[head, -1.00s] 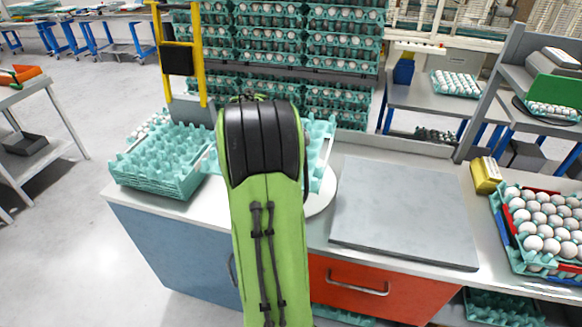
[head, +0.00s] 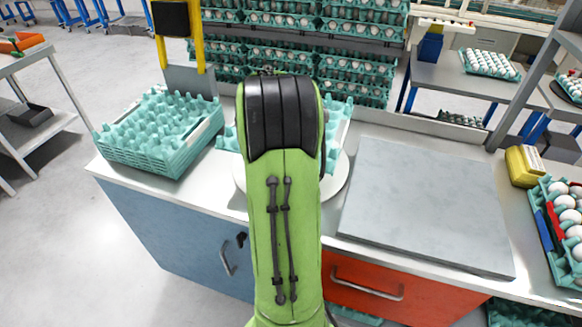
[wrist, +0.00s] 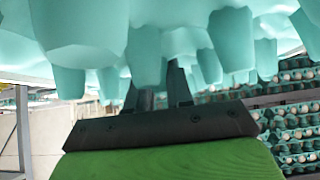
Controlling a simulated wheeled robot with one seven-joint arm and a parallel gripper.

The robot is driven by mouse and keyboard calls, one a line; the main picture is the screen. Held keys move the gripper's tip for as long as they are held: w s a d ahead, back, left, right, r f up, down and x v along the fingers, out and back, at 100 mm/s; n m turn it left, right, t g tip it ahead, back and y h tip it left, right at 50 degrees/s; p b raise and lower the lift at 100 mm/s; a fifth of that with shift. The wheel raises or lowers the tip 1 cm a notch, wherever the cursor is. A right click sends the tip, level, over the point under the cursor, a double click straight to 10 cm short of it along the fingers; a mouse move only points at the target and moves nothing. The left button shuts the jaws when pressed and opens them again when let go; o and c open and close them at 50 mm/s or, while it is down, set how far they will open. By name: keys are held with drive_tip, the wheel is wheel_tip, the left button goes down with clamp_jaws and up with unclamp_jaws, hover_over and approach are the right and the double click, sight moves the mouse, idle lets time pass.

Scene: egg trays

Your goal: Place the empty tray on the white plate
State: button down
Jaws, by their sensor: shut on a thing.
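The empty tray (head: 340,112) is teal with moulded cups. In the head view it shows on both sides of my arm, above and behind the round white plate (head: 338,183). Its middle is hidden by my green and black arm. In the wrist view the tray's underside (wrist: 85,40) fills the top, and my gripper (wrist: 160,88) is shut on it from below. The plate lies on the white counter, partly hidden by my arm. Whether the tray touches the plate cannot be told.
A stack of empty teal trays (head: 150,155) stands on the counter at left. A grey slab (head: 425,205) lies to the right, with a yellow box (head: 524,166) and an egg-filled tray (head: 562,215) beyond it. Racks of egg trays (head: 345,68) stand behind.

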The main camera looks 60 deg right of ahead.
wheel_tip(320, 180, down, 11)
drive_tip(key=b, duration=0.3)
drive_tip(key=shift+f, duration=0.1)
drive_tip(key=c, duration=1)
unclamp_jaws()
